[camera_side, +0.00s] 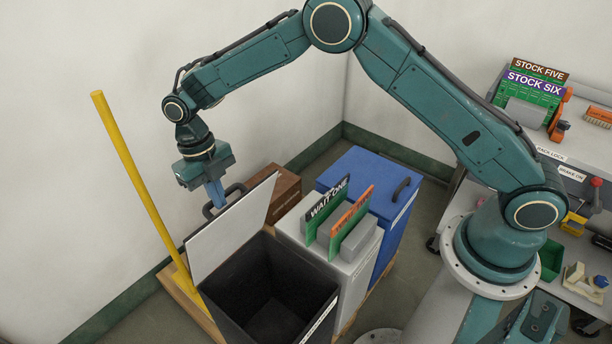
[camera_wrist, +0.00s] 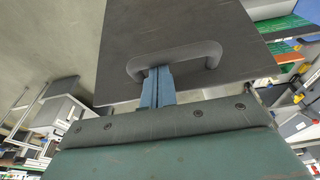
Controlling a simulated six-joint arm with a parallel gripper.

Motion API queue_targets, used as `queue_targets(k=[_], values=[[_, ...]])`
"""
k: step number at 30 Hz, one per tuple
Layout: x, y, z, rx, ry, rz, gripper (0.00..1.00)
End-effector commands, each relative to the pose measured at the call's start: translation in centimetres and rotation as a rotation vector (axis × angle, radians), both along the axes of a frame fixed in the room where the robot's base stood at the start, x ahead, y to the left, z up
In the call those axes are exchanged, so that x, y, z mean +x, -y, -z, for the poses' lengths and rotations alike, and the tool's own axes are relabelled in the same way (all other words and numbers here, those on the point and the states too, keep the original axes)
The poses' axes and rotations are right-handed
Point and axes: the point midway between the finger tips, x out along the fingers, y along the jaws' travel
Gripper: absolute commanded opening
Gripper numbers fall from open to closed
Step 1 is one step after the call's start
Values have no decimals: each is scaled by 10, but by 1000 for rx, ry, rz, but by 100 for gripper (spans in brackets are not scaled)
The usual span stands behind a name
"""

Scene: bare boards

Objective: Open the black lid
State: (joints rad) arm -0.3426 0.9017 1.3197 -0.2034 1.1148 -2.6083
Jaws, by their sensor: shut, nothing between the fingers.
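The lid (camera_side: 232,236) of the dark bin stands raised at a steep angle, with its pale inner face towards the side camera. The bin (camera_side: 318,300) below it is open and its dark inside looks empty. In the wrist view the lid's black outer face (camera_wrist: 125,45) and its grey loop handle (camera_wrist: 190,52) fill the middle. My gripper (camera_side: 216,196) is at the handle, on the outer side of the lid. In the wrist view my gripper's blue fingers (camera_wrist: 157,78) are shut together, their tips at the handle bar. Whether they touch it I cannot tell.
A grey bin with WAIT ONE and orange signs (camera_side: 338,225) and a blue-lidded bin (camera_side: 350,168) stand to the right. A brown box (camera_side: 284,184) is behind. A yellow pole (camera_side: 140,175) leans at the left. A cluttered bench (camera_side: 570,165) is far right.

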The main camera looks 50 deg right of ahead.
Motion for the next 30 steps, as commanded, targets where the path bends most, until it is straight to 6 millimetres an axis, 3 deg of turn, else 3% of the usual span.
queue_targets(k=[18, 30], values=[[45, -1, -5, 6, -75, -1, 0], [58, 4, -6, -10, -67, -5, 0]])
